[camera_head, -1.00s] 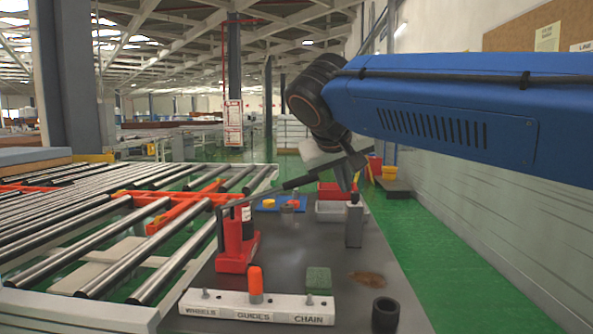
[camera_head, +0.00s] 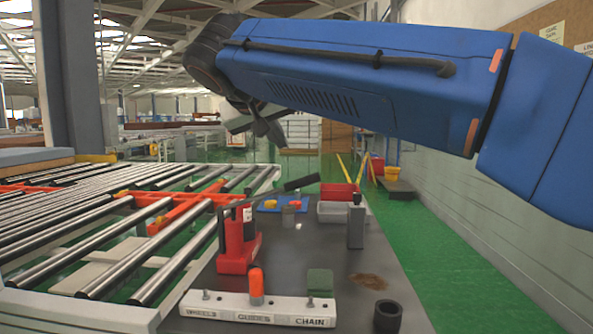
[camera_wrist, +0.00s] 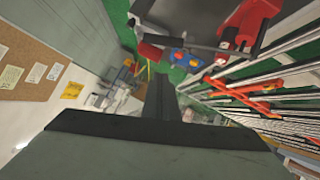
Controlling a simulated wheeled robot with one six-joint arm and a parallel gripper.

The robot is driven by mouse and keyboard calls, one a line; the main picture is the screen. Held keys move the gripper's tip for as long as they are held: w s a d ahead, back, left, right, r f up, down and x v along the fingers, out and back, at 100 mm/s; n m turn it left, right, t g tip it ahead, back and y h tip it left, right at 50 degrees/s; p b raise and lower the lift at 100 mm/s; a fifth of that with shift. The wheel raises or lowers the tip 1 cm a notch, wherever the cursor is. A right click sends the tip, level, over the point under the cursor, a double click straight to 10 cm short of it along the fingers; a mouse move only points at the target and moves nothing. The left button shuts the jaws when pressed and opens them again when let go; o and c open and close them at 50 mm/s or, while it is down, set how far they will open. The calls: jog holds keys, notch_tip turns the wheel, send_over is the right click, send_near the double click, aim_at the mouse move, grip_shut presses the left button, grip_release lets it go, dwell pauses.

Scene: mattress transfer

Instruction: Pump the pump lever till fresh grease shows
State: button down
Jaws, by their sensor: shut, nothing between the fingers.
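The red grease pump (camera_head: 234,245) stands upright on the dark bench. Its lever (camera_head: 300,183) slants up to the right and ends in a black grip. The pump also shows at the top of the wrist view (camera_wrist: 252,18). My gripper (camera_head: 266,128) is shut and empty, in the air above and beyond the lever, apart from it. Its dark fingers show in the wrist view (camera_wrist: 160,88). A white block (camera_head: 258,308) labelled WHEELS, GUIDES and CHAIN lies in front. An orange cap (camera_head: 256,284) sits at GUIDES. I cannot make out fresh grease at a fitting.
The roller conveyor (camera_head: 110,240) lies left. On the bench are a green pad (camera_head: 320,282), a brown smear (camera_head: 367,281), a black ring (camera_head: 387,315), a grey bottle (camera_head: 355,225) and a red bin (camera_head: 338,191). Green floor is open at right.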

jog(key=shift+w+f, duration=0.1)
jog(key=s+d+f+x, duration=0.1)
jog(key=f+x, duration=0.1)
jog(key=x, duration=1)
jog(key=shift+f, duration=0.25)
